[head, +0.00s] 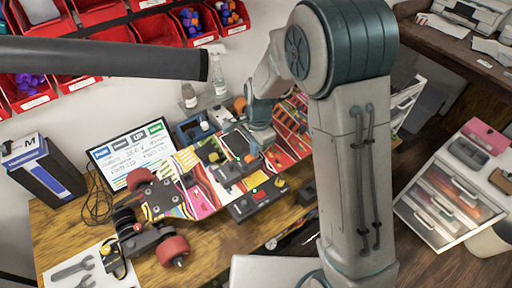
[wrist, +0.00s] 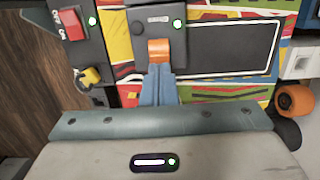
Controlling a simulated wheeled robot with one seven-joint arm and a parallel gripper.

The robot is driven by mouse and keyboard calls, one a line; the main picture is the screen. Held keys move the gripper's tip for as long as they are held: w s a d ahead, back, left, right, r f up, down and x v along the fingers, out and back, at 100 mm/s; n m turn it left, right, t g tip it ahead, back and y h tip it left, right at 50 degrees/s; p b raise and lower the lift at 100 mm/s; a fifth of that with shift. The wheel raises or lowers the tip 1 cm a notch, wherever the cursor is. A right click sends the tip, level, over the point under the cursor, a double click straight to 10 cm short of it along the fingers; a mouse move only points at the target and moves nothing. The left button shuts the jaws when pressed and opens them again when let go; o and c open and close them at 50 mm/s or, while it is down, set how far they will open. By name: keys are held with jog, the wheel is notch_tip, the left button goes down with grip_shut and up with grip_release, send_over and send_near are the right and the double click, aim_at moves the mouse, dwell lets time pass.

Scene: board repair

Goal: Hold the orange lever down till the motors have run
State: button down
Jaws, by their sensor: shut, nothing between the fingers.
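The orange lever (wrist: 158,50) sits on a dark box (wrist: 180,30) with a lit green light, mounted on the colourful upturned skateboard (wrist: 112,20). In the head view the orange lever (head: 249,158) is a small patch just below my gripper (head: 257,146). My gripper (wrist: 158,68) is shut and empty, and its blue fingertips meet the lever's near edge in the wrist view. I cannot tell how far the lever is pressed. The board's red wheels (head: 172,249) show at the left end. Whether they turn cannot be told.
A black control box (head: 245,207) with red and yellow controls lies beside the board; a green light shows on it in the wrist view. A screen (head: 112,160) stands behind the board. Bottles (head: 189,95) and red bins (head: 105,12) are at the back.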

jog(key=shift+r, duration=0.1)
notch_tip(320, 180, up, 14)
jog(key=d+p, duration=0.1)
jog(key=shift+w, duration=0.4)
